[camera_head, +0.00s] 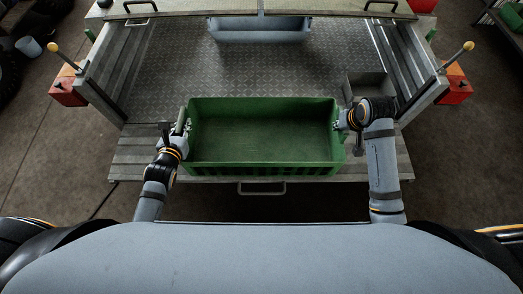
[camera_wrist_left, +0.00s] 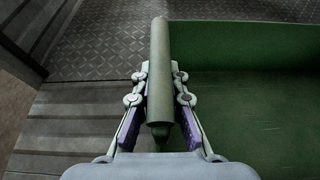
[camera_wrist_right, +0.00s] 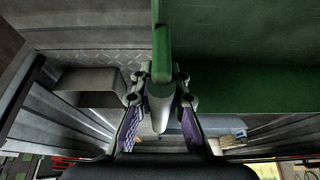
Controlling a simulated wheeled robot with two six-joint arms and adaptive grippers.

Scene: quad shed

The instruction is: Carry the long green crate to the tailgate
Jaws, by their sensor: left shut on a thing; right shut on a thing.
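The long green crate (camera_head: 262,168) is empty and open at the top, in the middle of the head view. It lies lengthwise across the tailgate (camera_head: 130,160) in the picture; I cannot tell whether it touches it. My left gripper (camera_head: 181,132) is shut on the bar handle at the crate's left end, and the handle shows between its fingers in the left wrist view (camera_wrist_left: 158,80). My right gripper (camera_head: 346,122) is shut on the handle at the right end, also seen in the right wrist view (camera_wrist_right: 161,80). The crate looks about level.
A grey metal box (camera_head: 369,86) stands on the bed just beyond the crate's right end. A blue-grey trough (camera_head: 260,30) lies at the far end of the bed. Ribbed side walls (camera_head: 100,75) flank the bed. The tread-plate floor between is clear.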

